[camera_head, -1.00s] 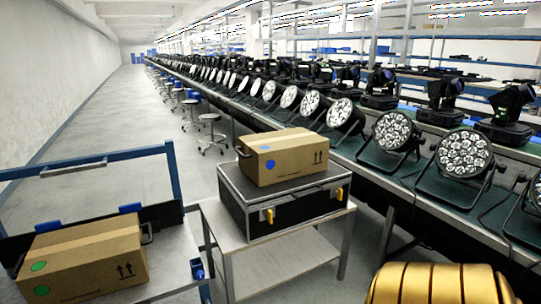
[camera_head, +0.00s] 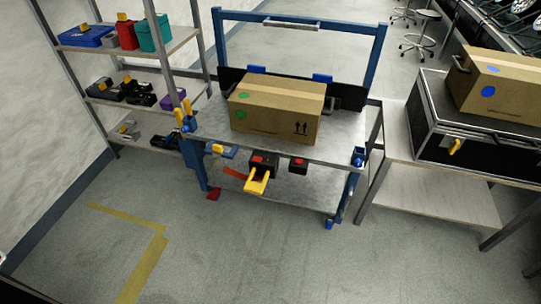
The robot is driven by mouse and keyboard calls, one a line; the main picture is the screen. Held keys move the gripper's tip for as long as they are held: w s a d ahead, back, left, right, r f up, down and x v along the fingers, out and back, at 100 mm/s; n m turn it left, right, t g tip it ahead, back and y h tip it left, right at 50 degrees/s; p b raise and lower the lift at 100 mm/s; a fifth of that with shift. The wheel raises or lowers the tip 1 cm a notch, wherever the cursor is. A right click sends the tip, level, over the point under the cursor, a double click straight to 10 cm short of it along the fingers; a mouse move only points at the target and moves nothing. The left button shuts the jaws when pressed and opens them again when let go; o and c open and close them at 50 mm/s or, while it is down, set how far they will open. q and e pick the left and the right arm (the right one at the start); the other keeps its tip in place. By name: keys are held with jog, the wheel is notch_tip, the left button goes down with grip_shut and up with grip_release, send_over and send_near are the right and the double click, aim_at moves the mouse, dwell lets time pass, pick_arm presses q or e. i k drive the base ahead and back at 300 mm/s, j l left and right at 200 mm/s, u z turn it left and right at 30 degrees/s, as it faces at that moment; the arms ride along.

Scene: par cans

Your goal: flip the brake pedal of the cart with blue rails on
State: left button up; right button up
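The cart with blue rails (camera_head: 220,52) stands in the middle of the view, with a blue push frame at its back and a grey deck. A small red pedal (camera_head: 213,194) sits low at the foot of its front left leg, just above the floor. It is too small to tell whether it is up or down. A cardboard box (camera_head: 272,112) with green dots rests on the deck. Neither of my grippers is in view.
A grey shelf rack (camera_head: 190,45) with bins and tools stands left of the cart. A table (camera_head: 430,195) with a black case (camera_head: 480,146) and another box (camera_head: 500,85) stands right. Yellow floor tape (camera_head: 150,255) marks the clear floor in front.

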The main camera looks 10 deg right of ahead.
aim_at(214, 194)
jog(key=i+z, duration=0.1)
jog(key=i, duration=0.35)
jog(key=i+j, duration=0.2)
jog(key=i, duration=0.25)
jog(key=i+j+z, duration=0.15)
jog(key=i, duration=0.3)
jog(key=i+j+z, duration=0.1)
jog(key=i, duration=0.3)
